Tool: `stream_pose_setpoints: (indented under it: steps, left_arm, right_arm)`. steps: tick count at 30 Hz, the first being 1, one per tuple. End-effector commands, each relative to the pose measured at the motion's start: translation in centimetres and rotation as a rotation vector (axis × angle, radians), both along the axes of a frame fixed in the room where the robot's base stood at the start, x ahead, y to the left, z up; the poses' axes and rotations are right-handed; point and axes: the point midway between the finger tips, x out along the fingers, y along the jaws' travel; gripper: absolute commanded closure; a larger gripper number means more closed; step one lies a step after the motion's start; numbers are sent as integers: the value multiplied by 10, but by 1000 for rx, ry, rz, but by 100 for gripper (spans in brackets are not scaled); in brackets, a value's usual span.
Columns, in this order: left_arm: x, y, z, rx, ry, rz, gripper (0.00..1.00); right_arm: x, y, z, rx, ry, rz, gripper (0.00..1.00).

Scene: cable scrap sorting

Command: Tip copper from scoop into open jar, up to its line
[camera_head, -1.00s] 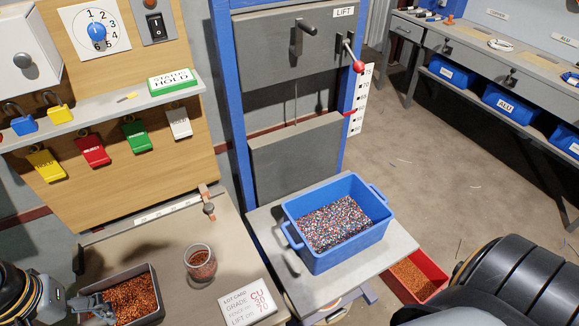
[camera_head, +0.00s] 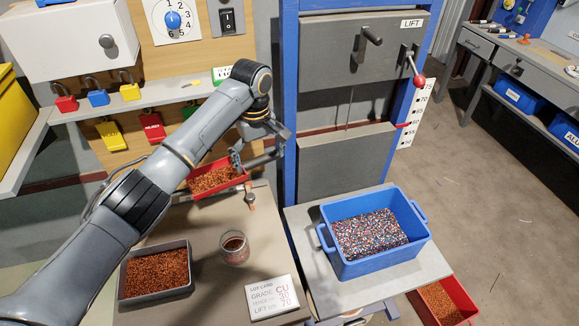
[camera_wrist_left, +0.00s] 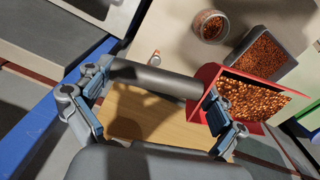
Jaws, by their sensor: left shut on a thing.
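My left gripper (camera_head: 262,153) is shut on the dark handle (camera_wrist_left: 155,78) of a red scoop, raised above the back of the bench. The red scoop (camera_wrist_left: 207,78) carries a heap of copper granules (camera_wrist_left: 250,100) and looks roughly level. It also shows in the head view (camera_head: 243,178), partly behind my gripper. The open glass jar (camera_head: 234,248) stands upright on the bench, nearer than the scoop and apart from it. Copper shows inside the jar; its fill line is too small to make out. The wrist view also shows the jar (camera_wrist_left: 210,25). My right gripper is out of view.
A grey tray of copper granules (camera_head: 190,262) is left of the jar. A lot card (camera_head: 273,298) lies in front of it. A blue crate of mixed granules (camera_head: 335,262) stands on the lift platform to the right. A small orange-brown clamp-like item (camera_head: 249,197) is at the bench's back edge.

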Motion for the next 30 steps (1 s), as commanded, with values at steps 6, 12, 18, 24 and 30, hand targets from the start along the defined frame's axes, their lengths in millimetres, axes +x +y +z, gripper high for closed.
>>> stream_pose_setpoints:
  steps: [6,12,18,24,30]
  left_arm:
    - [20,-39,-19,-2,3,71,56]
    - [15,-68,-42,-2,3,94,56]
    - [12,-73,-49,-7,-6,98,56]
    - [12,-71,-50,-30,-20,99,56]
    - [10,-70,-52,-62,-38,99,56]
  right_arm:
    - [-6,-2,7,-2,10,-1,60]
    - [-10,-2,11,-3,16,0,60]
    - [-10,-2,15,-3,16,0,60]
    - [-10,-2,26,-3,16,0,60]
    - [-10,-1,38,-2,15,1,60]
